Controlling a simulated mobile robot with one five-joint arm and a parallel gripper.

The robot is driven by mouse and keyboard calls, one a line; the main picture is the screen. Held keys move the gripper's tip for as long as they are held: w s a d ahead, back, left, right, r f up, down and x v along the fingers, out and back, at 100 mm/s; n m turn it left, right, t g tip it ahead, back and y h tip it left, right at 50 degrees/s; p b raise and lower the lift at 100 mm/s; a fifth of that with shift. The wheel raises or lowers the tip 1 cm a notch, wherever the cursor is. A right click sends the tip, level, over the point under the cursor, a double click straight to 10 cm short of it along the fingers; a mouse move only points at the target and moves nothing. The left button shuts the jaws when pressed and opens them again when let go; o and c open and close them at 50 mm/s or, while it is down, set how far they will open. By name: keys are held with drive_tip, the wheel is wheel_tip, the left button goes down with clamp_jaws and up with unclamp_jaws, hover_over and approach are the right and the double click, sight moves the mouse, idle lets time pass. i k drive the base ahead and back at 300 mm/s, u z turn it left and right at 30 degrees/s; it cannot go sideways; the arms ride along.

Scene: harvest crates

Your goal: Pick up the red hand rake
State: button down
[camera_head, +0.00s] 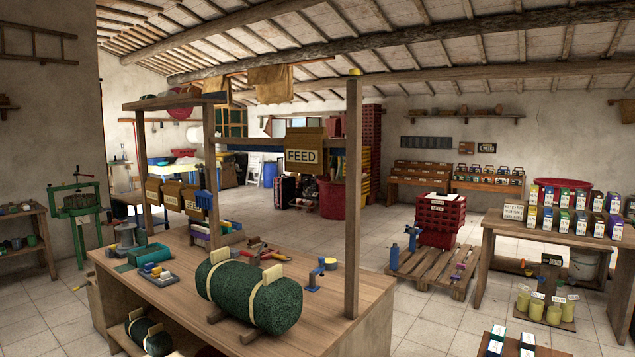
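I cannot clearly make out the red hand rake. Several small tools with red parts (275,256) lie on the wooden workbench (345,300), behind the large green roll. They are too small to tell whether one is a rake. My gripper is not in view.
The green netting roll (275,302) lies on the workbench, with a green tray (150,254) to its left. A wooden post (352,200) rises from the bench. Red crates (440,218) stand on a pallet (435,268) to the right. Tiled floor (420,325) is open between bench and pallet.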

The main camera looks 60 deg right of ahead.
sight(271, 253)
drive_tip(key=u, duration=0.2)
drive_tip(key=k, duration=1.2)
drive_tip(key=z, duration=1.9)
drive_tip(key=i, duration=1.05)
drive_tip(key=u, duration=0.15)
